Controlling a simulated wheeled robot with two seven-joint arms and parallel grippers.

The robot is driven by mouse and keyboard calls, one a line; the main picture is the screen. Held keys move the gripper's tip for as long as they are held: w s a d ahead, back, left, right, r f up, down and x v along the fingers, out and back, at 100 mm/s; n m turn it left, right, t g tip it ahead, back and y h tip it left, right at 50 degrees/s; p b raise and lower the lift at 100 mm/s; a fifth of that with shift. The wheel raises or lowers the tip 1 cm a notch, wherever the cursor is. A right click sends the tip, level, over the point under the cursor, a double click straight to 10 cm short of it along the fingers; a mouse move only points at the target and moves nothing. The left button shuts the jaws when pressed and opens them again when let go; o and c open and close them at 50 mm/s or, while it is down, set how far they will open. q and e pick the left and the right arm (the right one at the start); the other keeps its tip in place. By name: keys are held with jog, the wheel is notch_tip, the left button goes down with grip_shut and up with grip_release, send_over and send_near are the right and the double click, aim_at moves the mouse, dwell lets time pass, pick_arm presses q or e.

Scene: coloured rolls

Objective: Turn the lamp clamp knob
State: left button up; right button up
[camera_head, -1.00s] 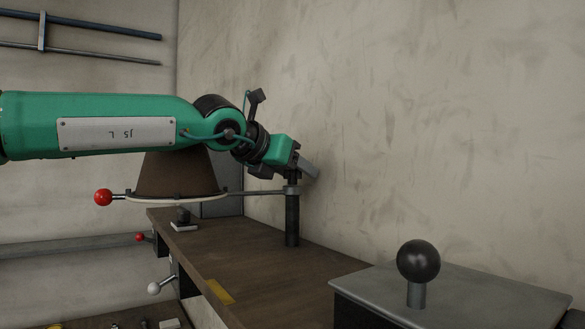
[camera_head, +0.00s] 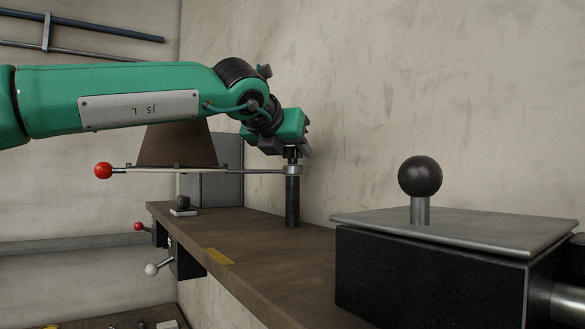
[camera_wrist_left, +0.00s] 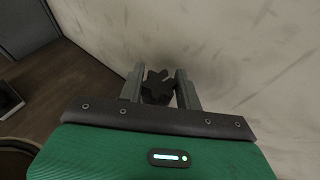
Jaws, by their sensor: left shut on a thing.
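The lamp has a brown shade (camera_head: 178,145), with a flat arm and red ball beneath it, and a collar on a black post (camera_head: 292,200) standing on the shelf near the wall. A small dark clamp knob (camera_head: 292,153) is at the top of the post, mostly hidden by my left gripper (camera_head: 293,148), which comes down on it from above. In the left wrist view, the dark lobed knob (camera_wrist_left: 157,86) sits between the two grey fingers of my left gripper (camera_wrist_left: 160,84), which is shut on it. My right gripper is not in view.
The brown shelf (camera_head: 235,240) runs along the wall, with a yellow label on its front edge. A dark box with a grey lid (camera_head: 470,232) and black ball knob (camera_head: 420,176) stands at the near right. Levers with red and white balls (camera_head: 151,270) hang at the shelf's front.

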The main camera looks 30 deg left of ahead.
pick_arm(q)
jog(key=shift+f+n+y+b, duration=0.25)
jog(key=shift+n+y+b, duration=0.45)
jog(key=shift+y, duration=0.2)
jog(key=shift+w+r+n+g+y, duration=0.1)
jog(key=shift+n+g+y, duration=0.2)
jog(key=shift+n+y, duration=0.2)
jog(key=shift+d+r+n+g+y+p, duration=0.1)
jog(key=shift+r+n+g+y+p, duration=0.1)
jog(key=shift+n+y, duration=0.25)
jog(key=shift+r+n+g+y+p, duration=0.1)
jog(key=shift+n+g+y+p, duration=0.1)
jog(key=shift+n+y, duration=0.2)
jog(key=n+g+y+p, duration=0.3)
jog(key=n+p, duration=0.1)
jog(key=shift+r+y+p, duration=0.15)
jog(key=shift+y+p, duration=0.15)
jog(key=shift+y, duration=0.05)
jog(key=shift+f+n+g+y+p, duration=0.25)
jog(key=shift+n+g+y+p, duration=0.55)
jog(key=shift+p, duration=0.35)
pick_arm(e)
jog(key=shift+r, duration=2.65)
pick_arm(q)
jog(key=o, duration=1)
